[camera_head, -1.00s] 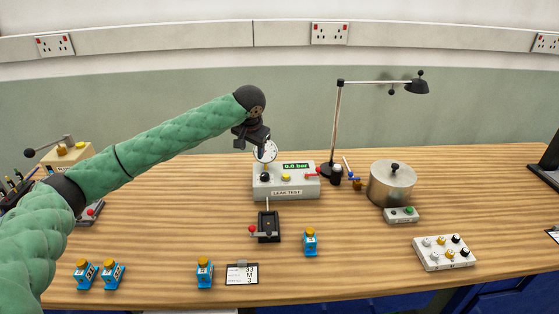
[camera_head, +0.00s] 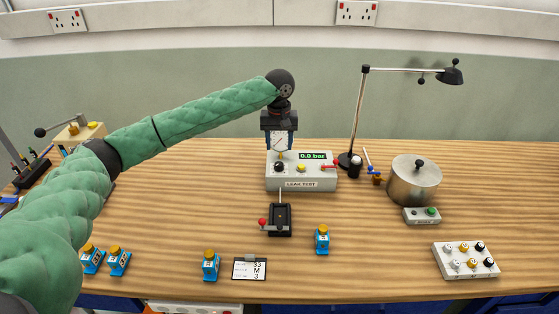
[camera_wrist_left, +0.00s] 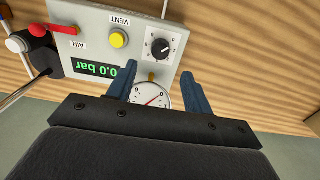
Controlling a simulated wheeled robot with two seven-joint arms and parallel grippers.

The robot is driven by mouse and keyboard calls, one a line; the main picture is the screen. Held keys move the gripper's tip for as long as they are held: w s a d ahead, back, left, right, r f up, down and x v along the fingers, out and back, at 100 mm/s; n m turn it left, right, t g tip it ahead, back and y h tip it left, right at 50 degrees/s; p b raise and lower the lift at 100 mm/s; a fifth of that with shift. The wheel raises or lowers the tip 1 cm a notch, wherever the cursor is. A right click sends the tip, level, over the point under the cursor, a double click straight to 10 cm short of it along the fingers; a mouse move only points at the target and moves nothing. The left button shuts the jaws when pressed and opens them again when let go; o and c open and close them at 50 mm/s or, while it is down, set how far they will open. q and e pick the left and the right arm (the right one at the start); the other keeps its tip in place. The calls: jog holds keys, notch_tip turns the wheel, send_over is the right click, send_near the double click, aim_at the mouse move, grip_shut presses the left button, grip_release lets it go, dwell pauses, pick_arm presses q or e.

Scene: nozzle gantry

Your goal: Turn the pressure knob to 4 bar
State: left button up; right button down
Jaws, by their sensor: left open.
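The grey leak test box (camera_head: 318,183) stands at the back middle of the table, its green display (camera_head: 312,156) reading 0.0 bar. The black pressure knob (camera_head: 278,167) is on its top at the left; in the left wrist view the knob (camera_wrist_left: 160,48) shows a white pointer and a dial scale. A round white gauge (camera_head: 279,142) stands behind the knob. My left gripper (camera_head: 279,150) is open and empty, above the back of the box. In the left wrist view its blue fingers (camera_wrist_left: 160,69) point toward the knob, apart from it, with the gauge between them. My right gripper is out of view.
A yellow vent button (camera_wrist_left: 119,39) and a red air lever (camera_wrist_left: 63,29) sit beside the knob. A black lamp (camera_head: 358,110) and a steel pot (camera_head: 414,180) stand to the right. A black lever fixture (camera_head: 280,220) and several blue bottles, one here (camera_head: 322,240), are in front.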

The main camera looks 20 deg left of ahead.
aim_at(279, 164)
pick_arm(q)
jog(key=shift+s+f+p, duration=0.1)
jog(key=shift+f+p, duration=1.05)
jog(key=shift+f, duration=2.6)
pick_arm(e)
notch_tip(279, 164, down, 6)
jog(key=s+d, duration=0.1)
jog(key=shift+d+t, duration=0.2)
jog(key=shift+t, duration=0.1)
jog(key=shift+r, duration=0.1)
pick_arm(q)
jog(key=c, duration=1)
jog(key=shift+o, duration=0.2)
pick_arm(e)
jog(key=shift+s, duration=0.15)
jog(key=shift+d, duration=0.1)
